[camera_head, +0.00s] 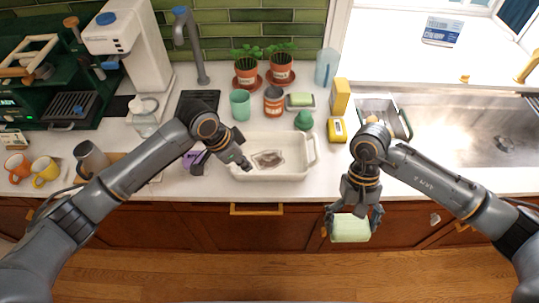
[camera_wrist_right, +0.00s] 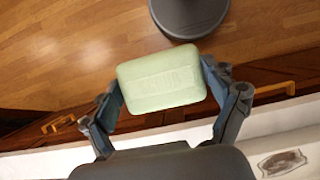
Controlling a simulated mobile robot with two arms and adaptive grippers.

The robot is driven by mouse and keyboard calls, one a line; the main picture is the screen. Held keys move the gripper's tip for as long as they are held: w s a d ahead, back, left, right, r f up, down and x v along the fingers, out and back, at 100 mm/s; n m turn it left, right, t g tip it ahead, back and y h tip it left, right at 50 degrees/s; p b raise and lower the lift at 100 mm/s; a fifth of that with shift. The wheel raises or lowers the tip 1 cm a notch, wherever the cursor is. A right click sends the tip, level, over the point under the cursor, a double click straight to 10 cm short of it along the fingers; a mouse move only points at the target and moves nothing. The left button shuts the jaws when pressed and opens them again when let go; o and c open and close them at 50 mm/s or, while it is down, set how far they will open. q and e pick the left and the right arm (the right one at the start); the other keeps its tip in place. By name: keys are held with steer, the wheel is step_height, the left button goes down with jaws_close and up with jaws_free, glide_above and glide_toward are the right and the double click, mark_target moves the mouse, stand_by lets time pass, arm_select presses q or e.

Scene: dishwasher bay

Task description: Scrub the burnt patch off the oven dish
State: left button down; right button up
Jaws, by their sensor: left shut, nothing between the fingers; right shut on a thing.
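The white oven dish (camera_head: 300,170) sits on the counter near its front edge. A dark brown burnt patch (camera_head: 268,159) marks its floor; the patch also shows at the lower right of the right wrist view (camera_wrist_right: 283,162). My left gripper (camera_head: 244,164) is shut and empty, over the dish's left part, beside the patch. My right gripper (camera_head: 351,222) is shut on a pale green block (camera_head: 350,228), in front of the counter, over the floor. In the right wrist view the block (camera_wrist_right: 161,81) sits between both fingers, with faint raised marks on its face.
Behind the dish stand a teal cup (camera_head: 240,105), a terracotta jar (camera_head: 273,102), a soap dish (camera_head: 300,101) and a yellow block (camera_head: 340,97). A yellow box (camera_head: 337,130) stands right of the dish. The sink (camera_head: 470,125) is at right, mugs (camera_head: 45,171) at far left.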

arm_select(q)
steer(key=shift+y, duration=0.6)
steer(key=w+a+r, duration=0.4)
steer(key=w+a, duration=0.1)
steer(key=w+a+r, duration=0.2)
steer(key=w, duration=0.1)
steer(key=shift+a+r, duration=0.15)
steer(key=shift+r, duration=0.05)
arm_select(e)
steer(key=shift+s+r, duration=0.1)
steer(key=shift+r, duration=0.05)
arm_select(q)
steer(key=shift+w+a, duration=0.15)
step_height(320, 180, down, 5)
steer(key=b, duration=0.5)
steer(key=shift+r, duration=0.1)
arm_select(e)
step_height(320, 180, down, 5)
steer(key=shift+f, duration=0.2)
arm_select(q)
steer(key=shift+r, duration=0.1)
arm_select(e)
steer(key=shift+r, duration=0.1)
arm_select(q)
steer(key=shift+f, duration=0.85)
arm_select(e)
steer(key=shift+f, duration=0.2)
